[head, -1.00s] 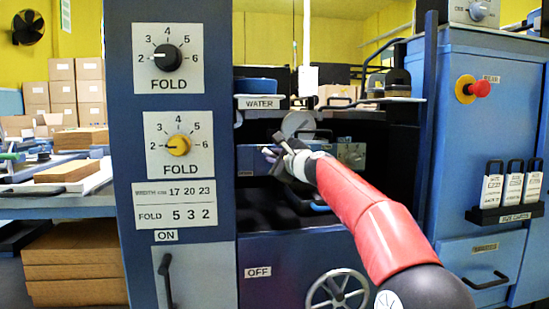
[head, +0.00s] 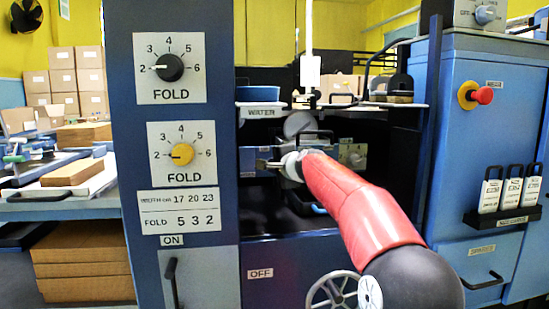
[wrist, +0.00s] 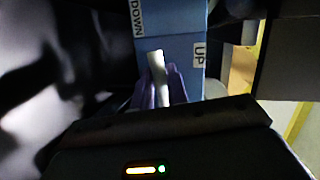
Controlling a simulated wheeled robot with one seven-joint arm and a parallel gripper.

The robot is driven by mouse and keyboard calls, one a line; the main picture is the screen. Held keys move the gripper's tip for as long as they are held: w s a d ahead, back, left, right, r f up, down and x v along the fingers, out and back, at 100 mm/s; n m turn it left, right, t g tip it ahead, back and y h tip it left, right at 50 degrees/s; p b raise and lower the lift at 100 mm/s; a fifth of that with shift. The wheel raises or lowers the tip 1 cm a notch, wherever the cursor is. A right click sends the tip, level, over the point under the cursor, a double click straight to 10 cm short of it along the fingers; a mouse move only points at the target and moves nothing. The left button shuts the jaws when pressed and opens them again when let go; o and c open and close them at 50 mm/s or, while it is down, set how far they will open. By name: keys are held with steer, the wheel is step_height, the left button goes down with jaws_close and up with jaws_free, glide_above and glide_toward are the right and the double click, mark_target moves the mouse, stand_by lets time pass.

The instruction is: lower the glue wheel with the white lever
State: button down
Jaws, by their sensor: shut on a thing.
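The white lever (wrist: 155,62) shows in the wrist view, upright between the purple fingers of my gripper (wrist: 157,88). My gripper is shut on it. Behind it is a blue panel (wrist: 178,28) with a DOWN label at the upper left and an UP label at the right; the lever's tip lies between them. In the head view my gripper (head: 268,165) points left in the dark bay under the WATER shelf, and the lever cannot be made out there. A pale round disc (head: 298,124), possibly the glue wheel, stands just above my gripper.
The post with FOLD dials (head: 180,155) stands left of my gripper. A blue cabinet with a red button (head: 482,95) stands at the right. A handwheel (head: 335,290) is below my arm. The WATER shelf (head: 350,104) is overhead.

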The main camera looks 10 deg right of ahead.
steer(key=shift+d+f+n+g+h+p, duration=0.1)
steer(key=shift+f+n+h+p, duration=0.2)
steer(key=shift+n+p, duration=0.3)
steer(key=shift+f+n+g+h+p, duration=0.15)
steer(key=shift+n+h+p, duration=0.3)
steer(key=shift+n, duration=0.3)
steer(key=shift+d+f+n+g+h+p, duration=0.1)
steer(key=shift+f+n+h+p, duration=0.2)
steer(key=shift+n+p, duration=0.3)
steer(key=c, duration=1.4)
jaws_free()
steer(key=b+v, duration=0.1)
steer(key=v, duration=0.6)
steer(key=shift+s+b, duration=0.3)
steer(key=shift+s, duration=0.1)
